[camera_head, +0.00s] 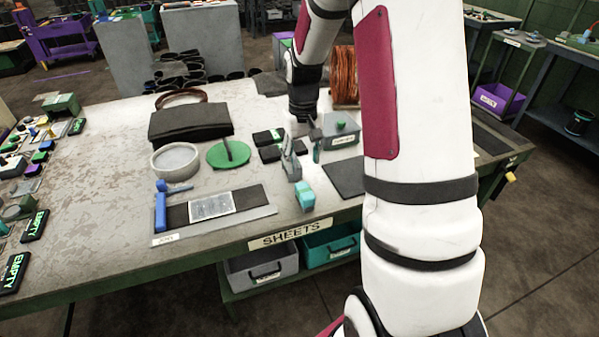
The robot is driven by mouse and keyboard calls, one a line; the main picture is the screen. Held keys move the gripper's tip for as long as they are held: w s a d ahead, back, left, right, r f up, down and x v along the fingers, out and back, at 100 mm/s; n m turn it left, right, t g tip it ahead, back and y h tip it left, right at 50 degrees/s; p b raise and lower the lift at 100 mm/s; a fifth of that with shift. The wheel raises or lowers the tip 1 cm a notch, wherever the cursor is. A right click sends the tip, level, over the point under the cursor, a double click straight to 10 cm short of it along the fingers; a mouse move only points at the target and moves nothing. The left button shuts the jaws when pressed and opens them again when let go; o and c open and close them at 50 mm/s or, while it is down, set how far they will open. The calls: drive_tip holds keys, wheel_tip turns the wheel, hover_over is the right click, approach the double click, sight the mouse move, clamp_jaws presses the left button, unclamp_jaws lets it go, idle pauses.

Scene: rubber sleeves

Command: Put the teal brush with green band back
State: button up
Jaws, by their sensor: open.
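A small teal piece (305,195) stands near the front edge of the table, in front of my gripper. It may be the teal brush, but no green band can be made out on it. A slim grey-green upright piece (317,152) stands beside the gripper on the right; what it is cannot be told. My gripper (302,140) points down over the table's right part, open, close above these small things. The fingertips blend with the grey pieces around them, so contact is unclear.
Near the gripper are a grey box with a green knob (341,133), dark blocks (268,143), a dark mat (346,177) and a green disc (229,154) with an upright handle. A sheet tray (258,212) lies front left.

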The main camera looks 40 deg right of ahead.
drive_tip(key=s+a+r+n+t, duration=0.1)
drive_tip(key=s+a+r, duration=0.45)
drive_tip(key=r, duration=0.25)
drive_tip(key=s+a+r+n+t, duration=0.1)
drive_tip(key=s+a+r, duration=0.3)
drive_tip(key=a+r, duration=0.3)
drive_tip(key=s+a+r+t, duration=0.1)
drive_tip(key=s+a+r, duration=0.1)
drive_tip(key=s, duration=0.4)
drive_tip(key=s+a+r+n+t, duration=0.1)
drive_tip(key=s+a+r, duration=0.1)
drive_tip(key=s+a, duration=0.2)
drive_tip(key=s, duration=0.3)
drive_tip(key=shift+r+t, duration=0.3)
drive_tip(key=shift+r, duration=0.1)
